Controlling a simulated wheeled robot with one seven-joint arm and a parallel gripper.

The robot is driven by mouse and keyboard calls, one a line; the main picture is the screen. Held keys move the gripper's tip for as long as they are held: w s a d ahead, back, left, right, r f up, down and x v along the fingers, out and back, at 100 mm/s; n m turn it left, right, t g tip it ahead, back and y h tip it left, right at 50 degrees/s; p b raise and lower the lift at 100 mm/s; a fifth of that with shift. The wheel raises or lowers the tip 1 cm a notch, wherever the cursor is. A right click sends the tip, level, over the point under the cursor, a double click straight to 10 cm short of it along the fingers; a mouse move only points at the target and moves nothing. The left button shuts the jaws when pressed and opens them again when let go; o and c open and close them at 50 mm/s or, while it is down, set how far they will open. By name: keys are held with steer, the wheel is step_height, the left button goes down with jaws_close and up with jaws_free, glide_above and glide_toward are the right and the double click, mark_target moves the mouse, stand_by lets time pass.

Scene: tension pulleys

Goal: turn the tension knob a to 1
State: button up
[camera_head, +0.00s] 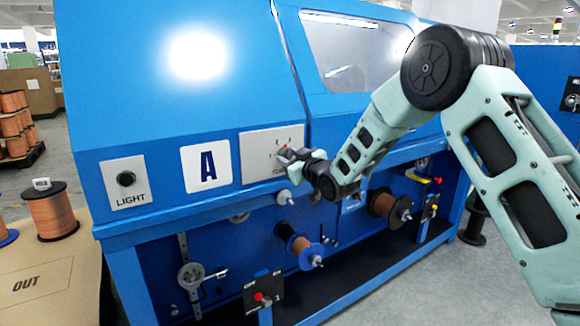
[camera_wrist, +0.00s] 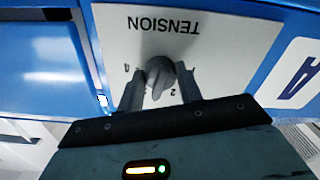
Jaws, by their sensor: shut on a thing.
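The tension knob (camera_wrist: 158,76) is a grey pointer knob on a white plate (camera_wrist: 222,35) lettered TENSION, upside down in the wrist view. My gripper (camera_wrist: 160,88) has its two fingers on either side of the knob and is shut on it. Scale digits show around the knob, with a 2 beside it; the others are partly hidden by the fingers. In the head view the plate (camera_head: 256,150) sits right of a white panel marked A (camera_head: 206,166), and my gripper (camera_head: 287,157) reaches it from the right. The knob itself is mostly covered there.
A LIGHT panel (camera_head: 126,183) with a black button is left of the A sign. Below are spools of copper wire (camera_head: 298,245), pulleys and a red-knobbed switch box (camera_head: 264,297). A table marked OUT (camera_head: 45,280) with a spool stands at left.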

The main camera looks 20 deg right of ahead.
steer(key=n+b, duration=0.2)
steer(key=n, duration=0.1)
steer(key=n+b, duration=0.2)
steer(key=b, duration=0.1)
steer(key=shift+f+n+b, duration=0.2)
steer(key=shift+n+b, duration=0.15)
steer(key=shift+n, duration=0.05)
steer(key=n+b, duration=0.4)
steer(key=shift+b, duration=0.35)
steer(key=n+b, duration=0.5)
steer(key=shift+n+b, duration=0.4)
steer(key=n+b, duration=0.2)
steer(key=shift+r+b, duration=0.1)
steer(key=shift+b, duration=0.2)
steer(key=shift+r+n+b, duration=0.2)
steer(key=shift+n+b, duration=1)
steer(key=shift+n, duration=0.3)
steer(key=o, duration=1)
